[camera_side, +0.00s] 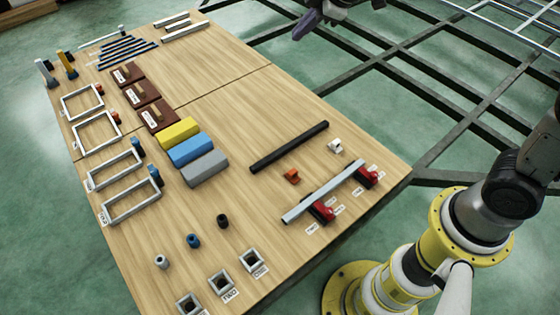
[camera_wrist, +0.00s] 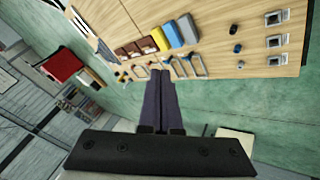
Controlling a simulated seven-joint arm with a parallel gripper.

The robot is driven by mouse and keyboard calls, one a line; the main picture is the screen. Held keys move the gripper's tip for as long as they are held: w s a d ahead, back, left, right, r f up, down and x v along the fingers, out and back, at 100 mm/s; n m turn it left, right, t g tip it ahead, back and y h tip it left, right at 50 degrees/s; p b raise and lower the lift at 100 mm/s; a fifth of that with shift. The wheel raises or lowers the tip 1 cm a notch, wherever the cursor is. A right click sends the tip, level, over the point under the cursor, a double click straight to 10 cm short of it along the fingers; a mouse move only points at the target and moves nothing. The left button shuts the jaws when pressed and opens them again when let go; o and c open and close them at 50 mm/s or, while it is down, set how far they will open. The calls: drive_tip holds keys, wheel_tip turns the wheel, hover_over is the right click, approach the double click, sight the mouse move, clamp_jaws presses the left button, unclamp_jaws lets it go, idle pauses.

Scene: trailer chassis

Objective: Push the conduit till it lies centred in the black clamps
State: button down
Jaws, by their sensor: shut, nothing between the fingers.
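A pale grey bar, which looks like the conduit (camera_side: 335,187), lies across two red clamps with dark parts, the near clamp (camera_side: 322,212) and the far clamp (camera_side: 367,177). It sticks out well past the near clamp at lower left, while its other end is close to the far clamp. Whether it sits inside the jaws is too small to tell. My gripper (camera_side: 306,24) is above and beyond the table at the top of the side view, far from the bar. In the wrist view its purple fingers (camera_wrist: 161,74) are together and empty; I cannot pick out the bar there.
A black bar (camera_side: 289,147), an orange bracket (camera_side: 292,176) and a white bracket (camera_side: 335,146) lie near the conduit. Yellow, blue and grey blocks (camera_side: 205,168) and metal frames stand left on the wooden table (camera_side: 240,110). Dark floor beams (camera_side: 430,95) run beyond its right edge.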

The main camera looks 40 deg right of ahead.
drive_tip(key=w+a+f+n+g, duration=0.15)
drive_tip(key=w+a+f, duration=0.25)
drive_tip(key=f, duration=0.4)
drive_tip(key=w+a+f+n, duration=0.2)
drive_tip(key=w+a+f, duration=0.15)
drive_tip(key=f, duration=0.45)
drive_tip(key=n+g+h, duration=0.1)
drive_tip(key=n+g, duration=0.2)
drive_tip(key=g, duration=0.3)
approach(280, 225)
drive_tip(key=a+r, duration=0.3)
drive_tip(key=a, duration=0.1)
wheel_tip(280, 225, down, 10)
drive_tip(key=shift+s+r, duration=0.1)
drive_tip(key=shift+d+r, duration=0.1)
drive_tip(key=shift+d, duration=1.85)
drive_tip(key=shift+d, duration=0.1)
